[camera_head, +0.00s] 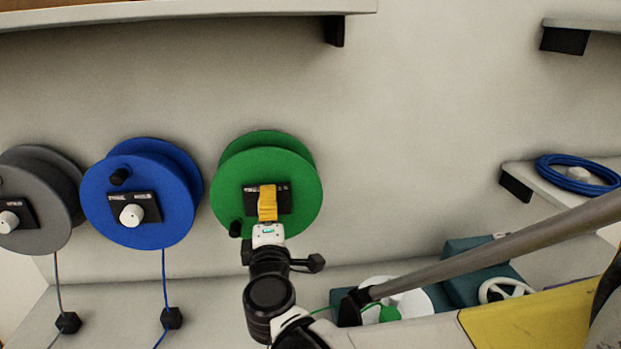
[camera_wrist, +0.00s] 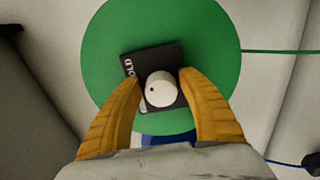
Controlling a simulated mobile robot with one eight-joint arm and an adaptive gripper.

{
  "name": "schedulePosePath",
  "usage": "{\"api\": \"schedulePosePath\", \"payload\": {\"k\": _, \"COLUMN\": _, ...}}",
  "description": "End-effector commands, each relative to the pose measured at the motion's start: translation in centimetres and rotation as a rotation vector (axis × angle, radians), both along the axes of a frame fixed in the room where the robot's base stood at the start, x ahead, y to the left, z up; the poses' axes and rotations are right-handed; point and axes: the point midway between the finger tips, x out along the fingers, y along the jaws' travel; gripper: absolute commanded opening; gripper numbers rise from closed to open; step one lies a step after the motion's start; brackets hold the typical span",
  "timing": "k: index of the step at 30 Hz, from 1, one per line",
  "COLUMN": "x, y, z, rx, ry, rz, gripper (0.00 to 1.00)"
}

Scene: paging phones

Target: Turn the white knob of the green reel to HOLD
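The green reel (camera_head: 240,170) is mounted on the wall, right of the blue reel. Its dark label plate (camera_head: 285,200) is partly covered by my gripper (camera_head: 267,188) in the head view, and its knob is hidden there. In the wrist view the white knob (camera_wrist: 161,90) sits on the dark plate (camera_wrist: 150,61), with letters ending in "OLD" at the plate's left end. A small dark dot shows on the knob's left side. My gripper's yellow fingers (camera_wrist: 159,78) stand open on either side of the knob, with a narrow gap at left; contact at right is unclear.
The blue reel (camera_head: 141,215) and grey reel (camera_head: 40,225), each with a white knob, hang to the left. A shelf (camera_head: 200,10) runs above. A blue cable coil (camera_head: 577,175) lies on a right shelf. Teal boxes (camera_head: 480,270) and a white reel (camera_head: 410,302) are below.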

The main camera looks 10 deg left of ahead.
Motion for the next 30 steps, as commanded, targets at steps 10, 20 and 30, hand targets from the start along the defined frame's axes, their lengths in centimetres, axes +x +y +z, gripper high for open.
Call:
{"api": "schedulePosePath", "payload": {"k": 10, "x": -0.2, "y": -0.1, "z": 0.0, "rx": 0.000, "ry": 0.000, "rz": 0.000, "gripper": 0.58}}
{"api": "schedulePosePath", "payload": {"k": 20, "x": -5.6, "y": -1.3, "z": 0.0, "rx": 0.000, "ry": 0.000, "rz": 0.003, "gripper": 0.58}}
{"api": "schedulePosePath", "payload": {"k": 30, "x": -11.1, "y": -2.6, "z": 0.0, "rx": 0.000, "ry": 0.000, "rz": 0.002, "gripper": 0.58}}
